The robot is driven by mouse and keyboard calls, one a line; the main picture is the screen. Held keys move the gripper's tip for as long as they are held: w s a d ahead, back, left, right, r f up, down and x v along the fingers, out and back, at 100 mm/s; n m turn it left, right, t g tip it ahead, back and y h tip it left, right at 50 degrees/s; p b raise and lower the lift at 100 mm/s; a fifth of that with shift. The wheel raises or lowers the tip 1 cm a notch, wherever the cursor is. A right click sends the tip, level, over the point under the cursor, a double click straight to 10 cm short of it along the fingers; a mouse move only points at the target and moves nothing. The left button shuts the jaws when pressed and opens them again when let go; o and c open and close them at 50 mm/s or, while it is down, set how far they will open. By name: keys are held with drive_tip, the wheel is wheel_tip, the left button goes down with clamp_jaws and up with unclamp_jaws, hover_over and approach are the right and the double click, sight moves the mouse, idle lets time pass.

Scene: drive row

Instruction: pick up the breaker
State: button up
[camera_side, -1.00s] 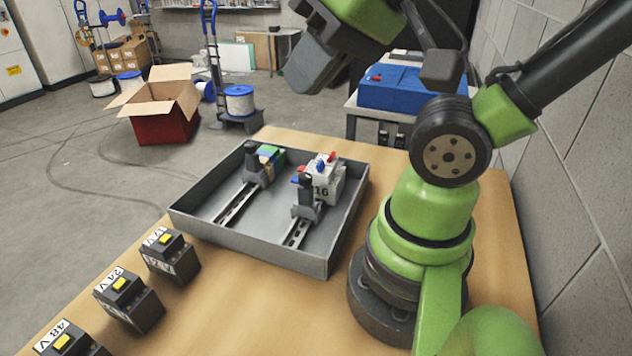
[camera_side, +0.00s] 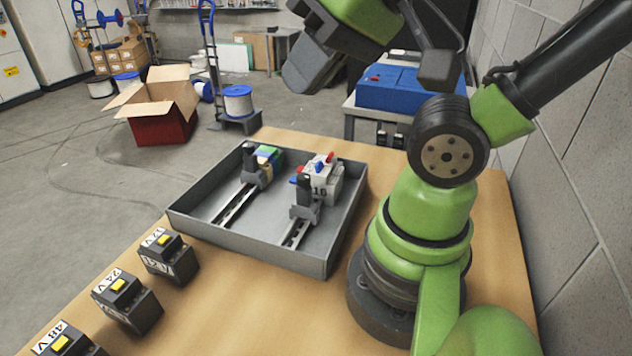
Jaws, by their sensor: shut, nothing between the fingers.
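The breaker (camera_side: 325,180) is a white block marked 16 with red and blue parts on top. It sits at the far end of the right rail (camera_side: 296,232) in the grey tray (camera_side: 262,256), behind a dark grey end piece. My gripper (camera_side: 300,80) is at the top of the view, above and beyond the tray. It is shut and empty, well apart from the breaker. Its fingertips show only as a dark grey shape.
A second rail (camera_side: 235,205) on the left of the tray carries a green, blue and tan block (camera_side: 268,160). Several dark boxes with yellow buttons, one marked 24 V (camera_side: 125,300), stand at the table's left edge. A block wall (camera_side: 575,180) is close on the right.

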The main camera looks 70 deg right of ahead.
drive_tip(key=o, duration=1.8)
drive_tip(key=m+g+h, duration=0.2)
drive_tip(key=m+g, duration=0.5)
drive_tip(key=m, duration=0.7)
hover_over(318, 163)
wheel_tip(318, 163, down, 16)
drive_tip(key=shift+s+f, duration=0.1)
drive_tip(key=shift+s, duration=0.05)
wheel_tip(318, 163, down, 4)
drive_tip(key=shift+f, duration=0.1)
drive_tip(key=shift+d+f, duration=0.1)
drive_tip(key=shift+f, duration=2.85)
